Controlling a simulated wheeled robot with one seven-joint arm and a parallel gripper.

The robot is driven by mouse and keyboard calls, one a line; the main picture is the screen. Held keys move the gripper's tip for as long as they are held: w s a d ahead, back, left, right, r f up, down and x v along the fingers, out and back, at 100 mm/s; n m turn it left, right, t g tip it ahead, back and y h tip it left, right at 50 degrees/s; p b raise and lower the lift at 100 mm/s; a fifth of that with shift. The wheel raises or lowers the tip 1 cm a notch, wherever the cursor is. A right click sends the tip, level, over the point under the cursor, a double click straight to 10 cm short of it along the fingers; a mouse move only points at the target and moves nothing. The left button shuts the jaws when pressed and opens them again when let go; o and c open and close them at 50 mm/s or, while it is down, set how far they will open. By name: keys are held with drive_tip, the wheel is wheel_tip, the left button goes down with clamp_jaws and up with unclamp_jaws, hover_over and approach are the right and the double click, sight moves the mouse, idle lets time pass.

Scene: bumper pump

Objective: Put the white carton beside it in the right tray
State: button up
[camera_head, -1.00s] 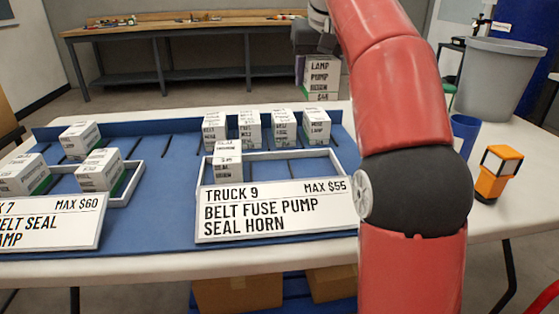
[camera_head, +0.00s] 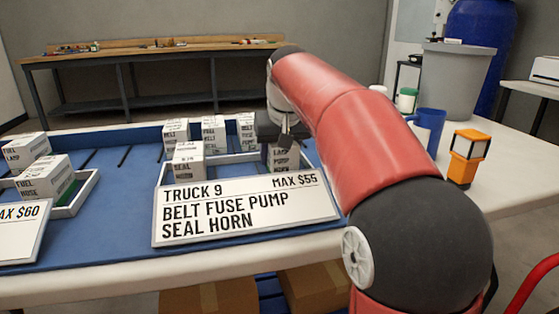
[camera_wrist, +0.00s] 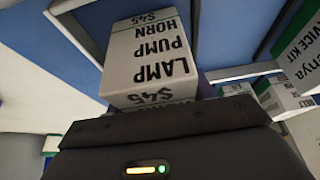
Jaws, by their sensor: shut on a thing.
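My gripper (camera_head: 284,138) points down and is shut on a white carton (camera_head: 282,158), marked LAMP PUMP HORN $45 in the wrist view (camera_wrist: 150,60). The carton is at the right end of the right tray (camera_head: 230,158), the white-rimmed one behind the TRUCK 9 sign (camera_head: 245,208). The sign hides its lower part, so I cannot tell if it touches the tray floor. Another white carton (camera_head: 188,160) stands at the left end of this tray, with a gap between the two. The fingertips are mostly hidden.
Several white cartons (camera_head: 213,133) stand in a row behind the tray. The left tray (camera_head: 82,192) holds white cartons. A blue cup (camera_head: 428,130) and an orange lantern-like object (camera_head: 466,158) stand right of my arm. The blue mat between the trays is clear.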

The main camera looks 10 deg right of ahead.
drive_tip(key=shift+f, duration=0.3)
drive_tip(key=shift+f, duration=0.15)
drive_tip(key=o, duration=1.2)
drive_tip(key=shift+c, duration=0.2)
drive_tip(key=p+v, duration=0.3)
drive_tip(key=v, duration=0.9)
drive_tip(key=shift+s, duration=0.1)
